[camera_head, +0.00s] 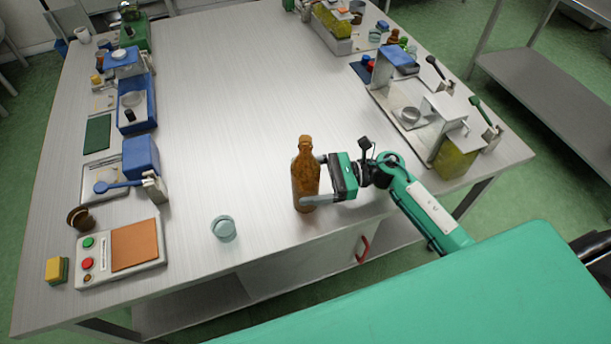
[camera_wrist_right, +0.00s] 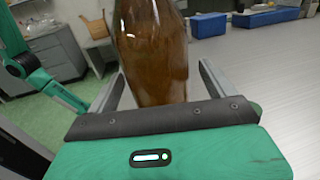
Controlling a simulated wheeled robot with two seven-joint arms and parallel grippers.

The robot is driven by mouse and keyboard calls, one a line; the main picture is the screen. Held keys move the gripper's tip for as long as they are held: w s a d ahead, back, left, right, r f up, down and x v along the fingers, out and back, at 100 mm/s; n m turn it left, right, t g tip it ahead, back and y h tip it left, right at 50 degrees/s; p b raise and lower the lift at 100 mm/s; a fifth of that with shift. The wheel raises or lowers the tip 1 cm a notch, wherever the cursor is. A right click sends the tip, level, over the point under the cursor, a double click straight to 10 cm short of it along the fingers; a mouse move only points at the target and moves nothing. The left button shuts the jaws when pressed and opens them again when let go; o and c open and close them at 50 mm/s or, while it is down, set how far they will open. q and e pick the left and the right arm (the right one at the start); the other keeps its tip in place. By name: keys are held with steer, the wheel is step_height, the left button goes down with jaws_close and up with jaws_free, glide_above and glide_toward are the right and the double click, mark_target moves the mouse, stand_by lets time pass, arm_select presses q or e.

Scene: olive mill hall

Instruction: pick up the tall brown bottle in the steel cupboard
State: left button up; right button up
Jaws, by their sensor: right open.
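The tall brown bottle (camera_head: 304,175) stands upright on the steel tabletop, close to its front edge, not inside a cupboard. My right gripper (camera_head: 312,182) is open, with one finger on each side of the bottle's body. In the right wrist view the bottle (camera_wrist_right: 153,55) rises between the two fingers (camera_wrist_right: 160,85); its neck is out of frame. I cannot tell whether the fingers touch the glass. A cupboard front with a red handle (camera_head: 363,249) sits under the table's front edge; its inside is hidden. My left gripper is not in view.
A small glass cup (camera_head: 223,229) stands left of the bottle. A button panel with an orange pad (camera_head: 135,245) lies at the front left. Blue devices line the left edge, and white stands with a green-yellow block (camera_head: 456,153) the right. The tabletop's middle (camera_head: 230,90) is clear.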

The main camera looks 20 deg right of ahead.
mark_target(298, 176)
steer(key=a, duration=0.2)
steer(key=shift+w+a+r, duration=0.1)
steer(key=shift+w+a, duration=0.05)
steer(key=shift+a, duration=0.15)
steer(key=c, duration=1.7)
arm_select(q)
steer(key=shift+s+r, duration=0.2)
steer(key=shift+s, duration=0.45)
arm_select(e)
steer(key=shift+r, duration=0.25)
steer(key=shift+r, duration=0.9)
step_height(298, 176, up, 14)
steer(key=shift+d+f+b, duration=0.1)
steer(key=shift+f+b, duration=0.15)
steer(key=shift+b, duration=0.45)
step_height(298, 176, up, 2)
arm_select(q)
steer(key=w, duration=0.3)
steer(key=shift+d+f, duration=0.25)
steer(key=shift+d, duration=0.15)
arm_select(e)
step_height(298, 176, up, 2)
